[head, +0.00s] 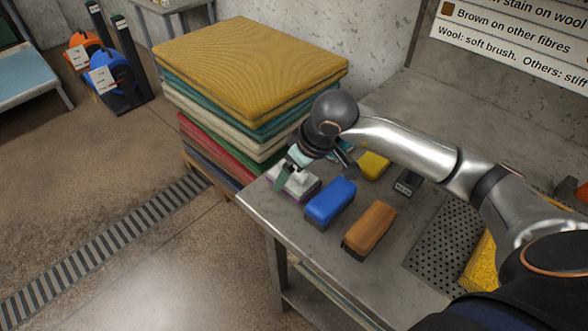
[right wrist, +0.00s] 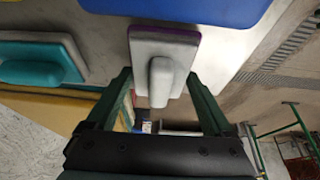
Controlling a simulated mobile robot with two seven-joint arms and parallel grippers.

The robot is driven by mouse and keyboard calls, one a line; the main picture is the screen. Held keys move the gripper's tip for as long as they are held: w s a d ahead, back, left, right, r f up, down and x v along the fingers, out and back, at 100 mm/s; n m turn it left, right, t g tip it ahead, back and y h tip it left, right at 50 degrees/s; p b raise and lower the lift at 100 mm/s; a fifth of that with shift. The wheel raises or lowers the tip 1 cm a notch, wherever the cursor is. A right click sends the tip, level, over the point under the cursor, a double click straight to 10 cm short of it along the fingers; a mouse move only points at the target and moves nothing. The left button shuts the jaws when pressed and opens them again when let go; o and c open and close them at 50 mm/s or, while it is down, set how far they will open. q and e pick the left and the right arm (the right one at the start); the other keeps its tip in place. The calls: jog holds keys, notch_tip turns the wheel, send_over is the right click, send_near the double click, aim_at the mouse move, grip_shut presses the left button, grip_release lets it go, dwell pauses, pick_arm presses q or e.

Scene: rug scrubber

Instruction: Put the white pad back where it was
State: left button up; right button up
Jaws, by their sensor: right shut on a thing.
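The white pad (head: 301,180) has a pale grip on top and a thin purple layer underneath. It is at the left end of the grey metal table (head: 290,223), close to the table edge. My right gripper (head: 294,163) is over it and shut on its grip. In the right wrist view the white pad (right wrist: 180,50) shows with its grip between my fingers (right wrist: 162,100). I cannot tell whether the pad touches the tabletop. My left gripper is not in view.
A blue block (head: 330,201) and an orange-brown block (head: 369,228) stand to the right of the pad. A yellow block (head: 373,165) and a small dark item (head: 407,182) lie behind. A teal block (right wrist: 40,62) shows too. Stacked rugs (head: 250,62) rise beyond the table's left end.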

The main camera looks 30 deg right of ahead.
jog(key=shift+f, duration=0.2)
jog(key=o, duration=1)
jog(key=shift+r, duration=0.55)
jog(key=v, duration=1.1)
jog(key=shift+r, duration=0.2)
jog(key=shift+s+d, duration=0.1)
jog(key=shift+s, duration=0.05)
